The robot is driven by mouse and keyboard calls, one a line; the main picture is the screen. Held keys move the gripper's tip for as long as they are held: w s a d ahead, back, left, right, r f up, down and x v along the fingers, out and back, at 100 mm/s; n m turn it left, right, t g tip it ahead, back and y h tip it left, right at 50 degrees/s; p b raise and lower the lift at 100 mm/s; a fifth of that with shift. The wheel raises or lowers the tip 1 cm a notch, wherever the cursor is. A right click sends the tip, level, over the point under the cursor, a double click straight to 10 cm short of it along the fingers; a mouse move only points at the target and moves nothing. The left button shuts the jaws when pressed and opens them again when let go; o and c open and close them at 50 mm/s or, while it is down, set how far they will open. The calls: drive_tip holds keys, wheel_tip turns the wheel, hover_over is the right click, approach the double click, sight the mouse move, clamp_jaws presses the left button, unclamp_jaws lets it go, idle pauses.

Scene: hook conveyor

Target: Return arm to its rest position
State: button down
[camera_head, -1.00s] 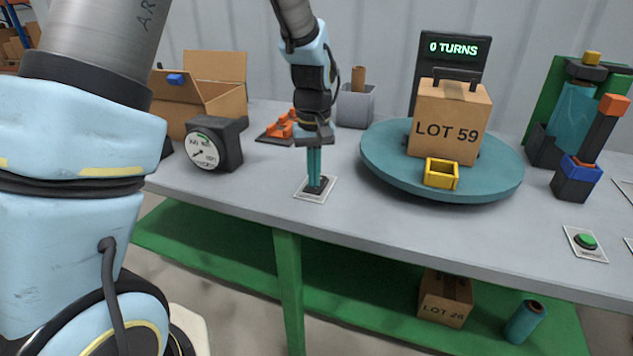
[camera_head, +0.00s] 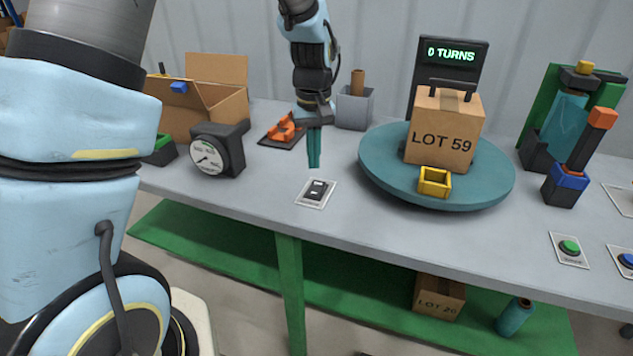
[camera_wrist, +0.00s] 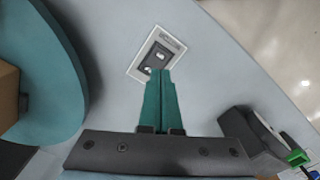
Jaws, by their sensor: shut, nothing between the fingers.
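My gripper (camera_head: 314,164) is shut with its teal fingers together and nothing between them. It points down above the grey table (camera_head: 260,206), apart from it, in the head view. Just below it lies a white plate with a black rocker switch (camera_head: 317,191). In the wrist view the closed fingers (camera_wrist: 168,76) reach toward the same switch plate (camera_wrist: 157,54), which shows beyond their tips.
A teal turntable (camera_head: 378,178) bearing a LOT 59 box (camera_head: 442,137) and a yellow block (camera_head: 434,181) stands to the right. A green button (camera_head: 569,248) lies front right.

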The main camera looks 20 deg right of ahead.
idle(0.4)
drive_tip(key=s+a+r, duration=0.1)
drive_tip(key=s+a, duration=0.1)
drive_tip(key=a, duration=1.3)
drive_tip(key=s+a+r+n+t, duration=0.1)
drive_tip(key=s+a+r, duration=0.1)
drive_tip(key=a, duration=1.3)
drive_tip(key=shift+r+t, duration=0.25)
drive_tip(key=shift+t, duration=0.05)
